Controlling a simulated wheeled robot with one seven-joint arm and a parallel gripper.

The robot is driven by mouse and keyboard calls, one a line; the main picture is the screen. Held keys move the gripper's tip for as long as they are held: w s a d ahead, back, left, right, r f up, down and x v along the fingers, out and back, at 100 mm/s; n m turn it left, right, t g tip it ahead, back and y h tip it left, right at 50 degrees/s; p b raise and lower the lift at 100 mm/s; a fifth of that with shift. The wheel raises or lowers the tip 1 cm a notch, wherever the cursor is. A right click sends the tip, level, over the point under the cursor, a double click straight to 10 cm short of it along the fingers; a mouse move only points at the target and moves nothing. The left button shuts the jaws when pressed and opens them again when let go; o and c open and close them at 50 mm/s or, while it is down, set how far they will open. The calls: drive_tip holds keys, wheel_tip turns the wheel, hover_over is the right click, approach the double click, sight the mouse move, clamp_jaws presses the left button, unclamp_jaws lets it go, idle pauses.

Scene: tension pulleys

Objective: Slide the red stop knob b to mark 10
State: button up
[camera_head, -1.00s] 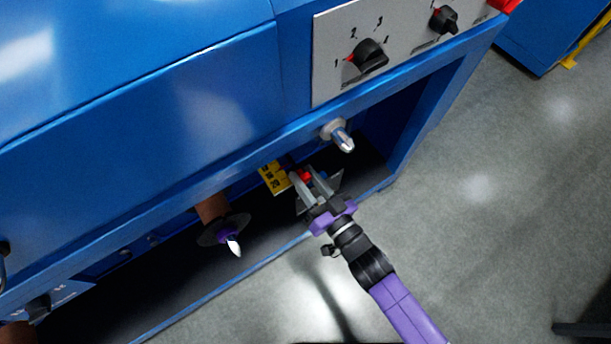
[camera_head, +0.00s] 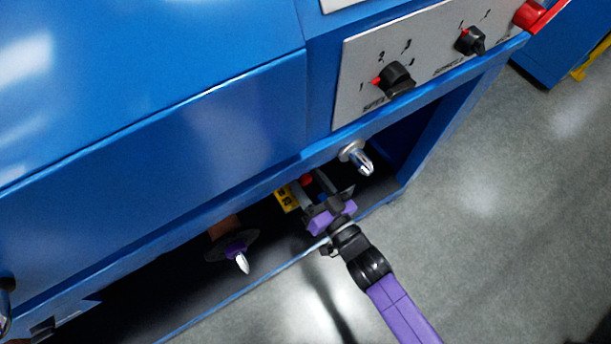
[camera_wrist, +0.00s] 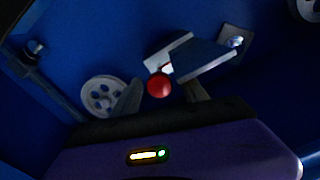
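The red stop knob (camera_head: 306,180) shows in the head view inside the dark opening under the blue machine, beside a yellow scale plate (camera_head: 287,198). The scale's marks are too small and blurred to read the knob's position. My gripper (camera_head: 317,186) reaches into this opening, its fingers close around the knob's area. In the wrist view the round red knob (camera_wrist: 159,85) lies ahead of my gripper (camera_wrist: 163,92), roughly between the two spread fingers. I see no clear contact. The knob's mounting is partly hidden.
A silver-tipped shaft (camera_head: 357,158) juts out just above my gripper. A grey panel (camera_head: 420,75) with black selector knobs is above. A pale wheel (camera_wrist: 103,96) shows in the wrist view. Open floor lies right.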

drive_tip(key=shift+s, duration=0.1)
drive_tip(key=v, duration=0.7)
drive_tip(key=shift+s+d+p, duration=0.2)
drive_tip(key=shift+s+p, duration=0.1)
drive_tip(key=shift+p, duration=0.15)
